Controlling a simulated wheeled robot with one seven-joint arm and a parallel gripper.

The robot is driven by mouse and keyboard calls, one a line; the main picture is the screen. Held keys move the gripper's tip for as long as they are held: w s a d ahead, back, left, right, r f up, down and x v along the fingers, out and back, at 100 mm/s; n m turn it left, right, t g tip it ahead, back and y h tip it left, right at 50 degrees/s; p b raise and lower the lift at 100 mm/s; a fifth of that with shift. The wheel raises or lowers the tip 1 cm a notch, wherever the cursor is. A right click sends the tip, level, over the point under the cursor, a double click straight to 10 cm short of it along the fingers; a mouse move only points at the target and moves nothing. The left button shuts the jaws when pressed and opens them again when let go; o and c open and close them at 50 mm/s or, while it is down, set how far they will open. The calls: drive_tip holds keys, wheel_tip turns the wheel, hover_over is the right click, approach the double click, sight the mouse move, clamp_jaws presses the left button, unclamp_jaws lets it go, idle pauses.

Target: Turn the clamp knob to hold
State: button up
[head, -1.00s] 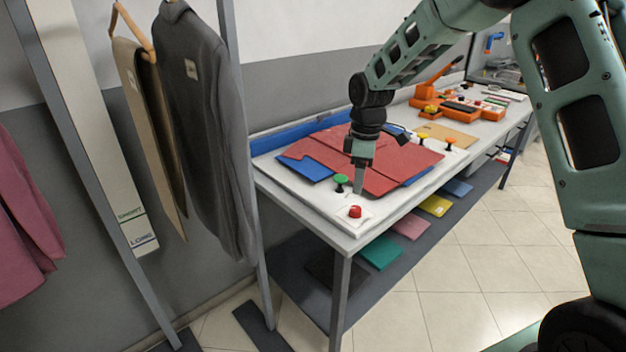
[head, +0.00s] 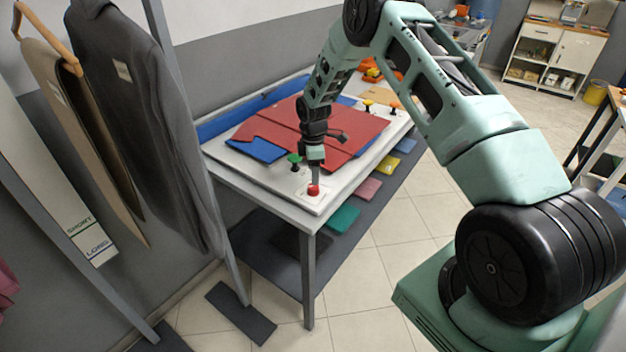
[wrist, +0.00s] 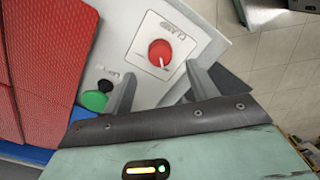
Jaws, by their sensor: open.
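The red clamp knob (head: 313,190) sits on a white plate at the near corner of the press board. In the wrist view the knob (wrist: 160,53) has a white pointer mark at its lower edge and the word CLAMP printed above it on the plate. My gripper (head: 315,180) points down just above the knob. In the wrist view its two fingers (wrist: 155,92) are spread apart, with the knob ahead of the gap between them. The fingers do not appear to touch the knob.
A green knob (head: 294,158) stands beside the gripper, also in the wrist view (wrist: 95,100). Red cloth (head: 345,135) lies over blue pieces on the board. Hanging garments (head: 130,110) and a rack post are at the left. Coloured folded pieces lie on the lower shelf (head: 262,252).

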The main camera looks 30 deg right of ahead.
sight(313, 189)
drive_tip(key=shift+f+p, duration=0.85)
drive_tip(key=shift+f, duration=2.25)
drive_tip(key=c, duration=1)
